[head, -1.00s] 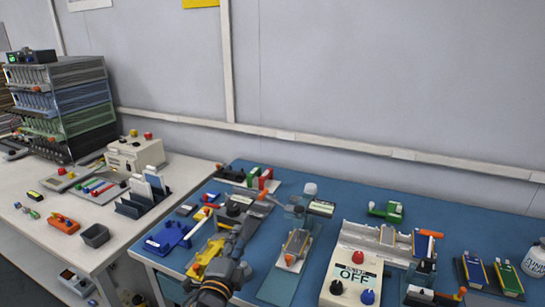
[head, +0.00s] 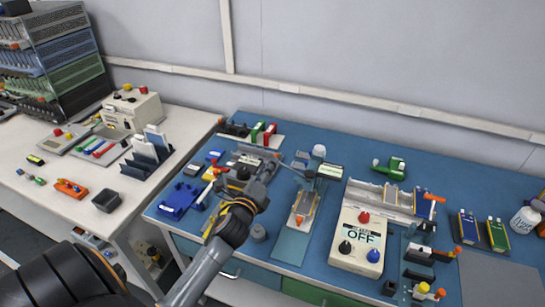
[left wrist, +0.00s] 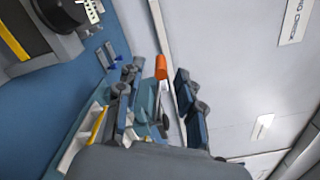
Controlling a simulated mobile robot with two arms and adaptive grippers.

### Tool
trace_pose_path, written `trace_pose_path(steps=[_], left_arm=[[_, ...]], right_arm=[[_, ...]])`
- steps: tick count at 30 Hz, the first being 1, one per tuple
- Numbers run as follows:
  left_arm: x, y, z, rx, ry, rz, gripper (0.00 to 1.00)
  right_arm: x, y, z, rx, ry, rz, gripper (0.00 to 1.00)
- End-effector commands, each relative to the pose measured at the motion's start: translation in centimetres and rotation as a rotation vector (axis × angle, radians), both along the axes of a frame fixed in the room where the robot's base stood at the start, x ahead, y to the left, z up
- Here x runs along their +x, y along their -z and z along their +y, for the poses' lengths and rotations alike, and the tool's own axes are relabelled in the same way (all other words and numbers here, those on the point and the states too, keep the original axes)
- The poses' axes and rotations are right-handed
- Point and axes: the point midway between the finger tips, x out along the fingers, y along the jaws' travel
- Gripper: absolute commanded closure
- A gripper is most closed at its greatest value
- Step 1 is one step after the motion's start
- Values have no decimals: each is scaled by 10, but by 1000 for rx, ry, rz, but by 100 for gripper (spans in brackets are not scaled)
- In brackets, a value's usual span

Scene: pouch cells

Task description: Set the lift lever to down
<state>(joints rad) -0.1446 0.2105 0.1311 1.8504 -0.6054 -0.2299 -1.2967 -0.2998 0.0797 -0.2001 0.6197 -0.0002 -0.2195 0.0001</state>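No lever label is readable, so I cannot tell for sure which part is the lift lever. A small orange knob (head: 299,219) sits on a narrow teal fixture (head: 291,246) in the middle of the blue bench. Another orange handle (head: 434,197) stands at the right end of a grey channel. My left gripper (head: 262,178) is over the bench, left of the teal fixture. In the left wrist view my left gripper (left wrist: 158,105) has its dark fingers apart, with an orange cylinder (left wrist: 161,67) showing between and beyond them; contact is not visible. My right gripper is out of view.
A cream box marked OFF (head: 357,241) with red, black and blue knobs stands right of the teal fixture. A blue tray (head: 176,205) and a grey channel (head: 378,194) flank the area. The white table (head: 52,212) lies left. The back wall bounds the bench.

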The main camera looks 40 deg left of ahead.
Motion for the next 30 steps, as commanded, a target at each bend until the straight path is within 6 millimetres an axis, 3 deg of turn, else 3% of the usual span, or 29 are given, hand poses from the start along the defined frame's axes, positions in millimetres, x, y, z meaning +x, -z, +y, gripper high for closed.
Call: trace_pose_path(steps=[7,19,25,30], left_arm=[[33,-1,8,-1,0,0,63],[40,0,10,-1,0,0,63],[40,0,10,-1,0,0,100],[40,0,10,-1,-1,1,100]], right_arm=[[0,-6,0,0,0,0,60],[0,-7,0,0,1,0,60],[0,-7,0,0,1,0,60],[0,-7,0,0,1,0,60]])
